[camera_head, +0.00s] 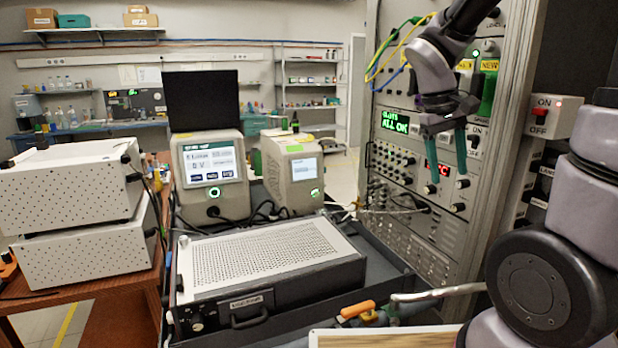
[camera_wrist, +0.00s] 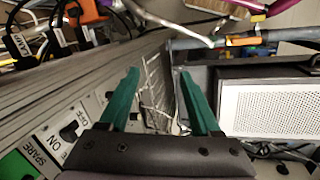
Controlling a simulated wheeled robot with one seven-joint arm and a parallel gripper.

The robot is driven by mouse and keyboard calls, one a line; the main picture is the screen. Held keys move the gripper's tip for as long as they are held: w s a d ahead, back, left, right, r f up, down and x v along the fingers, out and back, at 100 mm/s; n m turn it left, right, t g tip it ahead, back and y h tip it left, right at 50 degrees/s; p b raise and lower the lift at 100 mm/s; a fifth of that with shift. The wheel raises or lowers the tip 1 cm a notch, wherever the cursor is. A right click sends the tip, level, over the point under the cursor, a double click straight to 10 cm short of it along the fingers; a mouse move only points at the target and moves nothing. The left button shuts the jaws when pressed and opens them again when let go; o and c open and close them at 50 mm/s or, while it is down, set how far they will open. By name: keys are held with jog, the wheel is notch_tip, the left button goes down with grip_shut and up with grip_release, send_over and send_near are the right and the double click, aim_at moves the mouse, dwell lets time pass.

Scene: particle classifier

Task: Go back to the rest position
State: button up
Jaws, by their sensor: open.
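My gripper (camera_head: 446,150) has two green fingers spread apart with nothing between them. In the head view it hangs fingers-down in front of the rack panel (camera_head: 391,160), near a green display reading "ALL ON" (camera_head: 395,122) and a red display (camera_head: 444,170). In the wrist view my gripper (camera_wrist: 160,85) is open and empty, with the panel close on its left. A switch marked "OFF" (camera_wrist: 70,131) and a green "SPARE" label (camera_wrist: 22,166) show beside it. I cannot tell whether a finger touches the panel.
A perforated metal box (camera_head: 262,262) stands on the dark bench below. Two instruments with screens (camera_head: 212,165) (camera_head: 291,170) stand behind it. An orange-handled tool (camera_head: 357,309) lies at the front. An ON/OFF box (camera_head: 551,116) is at the right. Looped cables (camera_head: 392,50) hang beside my arm.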

jog(key=s+a+r+m+t+y, duration=0.4)
jog(key=s+r+t, duration=0.3)
jog(key=r, duration=0.4)
jog(key=shift+a+r+m+y, duration=0.15)
jog(key=shift+r+m+y, duration=0.15)
jog(key=shift+m+y, duration=0.4)
dwell(0.8)
